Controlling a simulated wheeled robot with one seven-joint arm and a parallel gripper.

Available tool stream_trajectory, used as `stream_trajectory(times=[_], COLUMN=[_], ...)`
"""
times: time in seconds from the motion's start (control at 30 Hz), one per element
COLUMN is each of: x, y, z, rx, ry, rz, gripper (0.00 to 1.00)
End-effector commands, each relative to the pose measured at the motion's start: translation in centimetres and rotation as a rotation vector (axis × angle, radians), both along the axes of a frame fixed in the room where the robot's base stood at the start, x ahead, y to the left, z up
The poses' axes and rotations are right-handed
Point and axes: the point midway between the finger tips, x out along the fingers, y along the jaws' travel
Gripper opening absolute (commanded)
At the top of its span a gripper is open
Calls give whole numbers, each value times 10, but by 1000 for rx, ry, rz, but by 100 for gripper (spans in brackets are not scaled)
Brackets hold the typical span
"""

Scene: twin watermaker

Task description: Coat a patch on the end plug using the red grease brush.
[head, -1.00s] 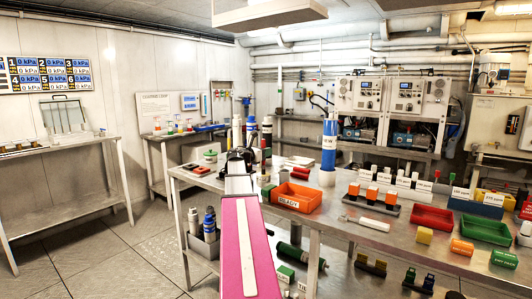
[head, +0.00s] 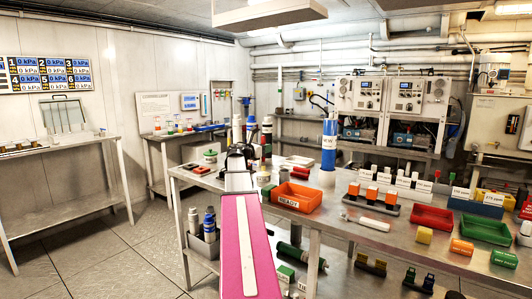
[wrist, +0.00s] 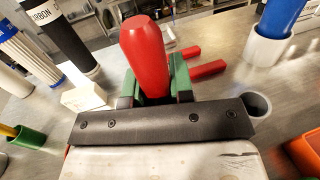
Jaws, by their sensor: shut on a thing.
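My gripper (wrist: 155,88) is shut on the red grease brush (wrist: 146,55). In the wrist view the brush's thick red handle stands up between my green-padded fingers, and its lower end is hidden behind the fingers and the dark gripper plate. In the head view my gripper (head: 238,157) is over the left part of the central bench, mostly hidden by my own arm. I cannot pick out the end plug with certainty in either view. A small grey cylindrical piece (wrist: 258,104) is right of my gripper, apart from it.
The steel bench (head: 336,205) carries an orange READY bin (head: 298,197) right of my arm. A blue cartridge (head: 329,148) stands in a white cup (head: 327,178). Two red bars (wrist: 207,69) lie beyond my gripper. A black carbon cartridge (wrist: 68,38) stands at the left.

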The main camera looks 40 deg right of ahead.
Motion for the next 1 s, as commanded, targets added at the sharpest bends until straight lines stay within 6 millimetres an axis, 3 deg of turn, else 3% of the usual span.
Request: stream_trajectory(times=[0.7,1.0], x=[0,0], y=[0,0], z=[48,51], rx=[0,0], ry=[-1,1], rz=[0,0], gripper=[0,0])
